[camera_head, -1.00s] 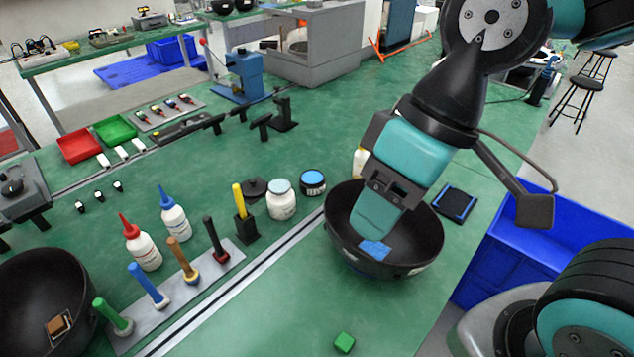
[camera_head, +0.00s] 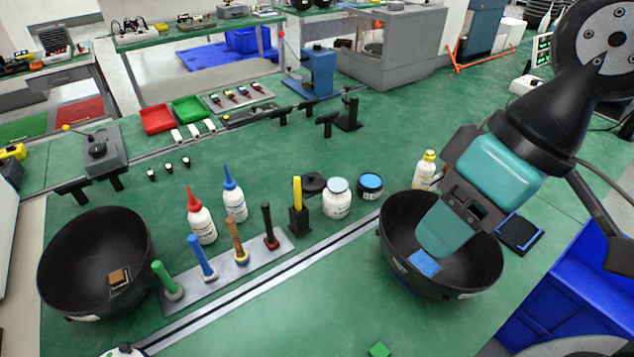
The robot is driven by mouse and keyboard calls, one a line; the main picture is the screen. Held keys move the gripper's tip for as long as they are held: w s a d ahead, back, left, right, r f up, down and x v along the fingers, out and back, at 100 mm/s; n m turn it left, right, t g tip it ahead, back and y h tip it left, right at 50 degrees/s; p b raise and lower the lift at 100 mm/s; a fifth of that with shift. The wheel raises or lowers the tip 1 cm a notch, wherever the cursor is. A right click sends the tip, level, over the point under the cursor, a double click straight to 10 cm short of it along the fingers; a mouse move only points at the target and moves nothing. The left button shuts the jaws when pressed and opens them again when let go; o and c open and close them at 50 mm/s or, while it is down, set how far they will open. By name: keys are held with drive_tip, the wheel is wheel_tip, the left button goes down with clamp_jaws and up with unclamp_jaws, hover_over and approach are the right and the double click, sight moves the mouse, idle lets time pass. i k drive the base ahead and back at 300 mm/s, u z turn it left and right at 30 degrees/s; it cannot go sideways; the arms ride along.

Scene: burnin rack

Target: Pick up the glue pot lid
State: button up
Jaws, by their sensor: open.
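A flat black round piece (camera_head: 312,184), which looks like the lid, lies on the green bench just left of a white glue pot (camera_head: 337,200). The pot has a pale blue top; I cannot tell whether that is a cover or its contents. A black jar with a blue top (camera_head: 370,187) stands to its right. My gripper (camera_head: 436,248) points down into the right black bowl (camera_head: 470,283), right of the pot and apart from the lid. It is open, with nothing seen held. A small blue piece (camera_head: 425,263) shows at its tip inside the bowl.
A yellow-handled tool in a black holder (camera_head: 298,220) stands close in front of the lid. Red-capped (camera_head: 201,222) and blue-capped (camera_head: 235,204) bottles and a rack of handled tools (camera_head: 215,288) are to the left. A white yellow-capped bottle (camera_head: 425,172) stands behind the bowl.

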sight(311, 182)
drive_tip(key=k, duration=0.5)
drive_tip(key=z, duration=1.7)
drive_tip(key=i, duration=1.45)
drive_tip(key=u, duration=3.65)
drive_tip(key=i, duration=0.5)
drive_tip(key=z, duration=0.1)
